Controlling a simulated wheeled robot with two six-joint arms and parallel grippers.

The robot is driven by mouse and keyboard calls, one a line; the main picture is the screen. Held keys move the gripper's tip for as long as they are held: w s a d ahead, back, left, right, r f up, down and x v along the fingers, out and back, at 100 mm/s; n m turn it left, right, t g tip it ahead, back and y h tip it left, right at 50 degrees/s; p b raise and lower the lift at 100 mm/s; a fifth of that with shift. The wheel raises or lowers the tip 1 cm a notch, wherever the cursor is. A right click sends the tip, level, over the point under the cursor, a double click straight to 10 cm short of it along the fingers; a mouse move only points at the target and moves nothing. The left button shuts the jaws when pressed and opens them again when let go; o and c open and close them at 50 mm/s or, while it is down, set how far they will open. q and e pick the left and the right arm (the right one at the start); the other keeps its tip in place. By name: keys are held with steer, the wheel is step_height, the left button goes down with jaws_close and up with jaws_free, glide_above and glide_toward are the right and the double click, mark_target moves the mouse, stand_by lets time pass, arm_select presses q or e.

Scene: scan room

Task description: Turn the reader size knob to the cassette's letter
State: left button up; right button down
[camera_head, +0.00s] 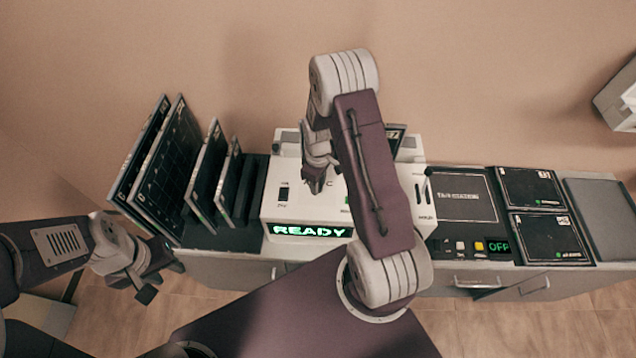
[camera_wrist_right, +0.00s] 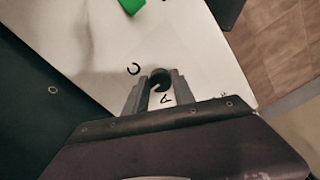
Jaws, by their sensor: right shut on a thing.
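The white reader (camera_head: 275,200) stands mid-counter, its display (camera_head: 312,231) showing a green READY. The black size knob (camera_wrist_right: 160,79) is between my right gripper's fingers (camera_wrist_right: 154,92), which are shut on it. Letters C and A are printed around the knob; its pointer direction is unclear. In the head view my right gripper (camera_head: 316,182) hangs over the reader's face and hides the knob. A dark panel (camera_head: 394,137), perhaps a cassette, shows partly behind my right arm; its letter is unclear. My left gripper (camera_head: 146,288) is empty-looking at the counter's left front; its opening is unclear.
Several dark panels stand in a rack (camera_head: 250,225) left of the reader. To its right are a dark panel unit (camera_head: 463,197), an OFF display (camera_head: 499,247), flat cassettes (camera_head: 530,188) and a grey tray (camera_head: 602,215). My right arm covers part of the reader.

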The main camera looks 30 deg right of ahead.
steer(key=c, duration=1.1)
jaws_free()
steer(key=shift+o, duration=0.2)
step_height(320, 180, up, 9)
steer(key=b, duration=0.2)
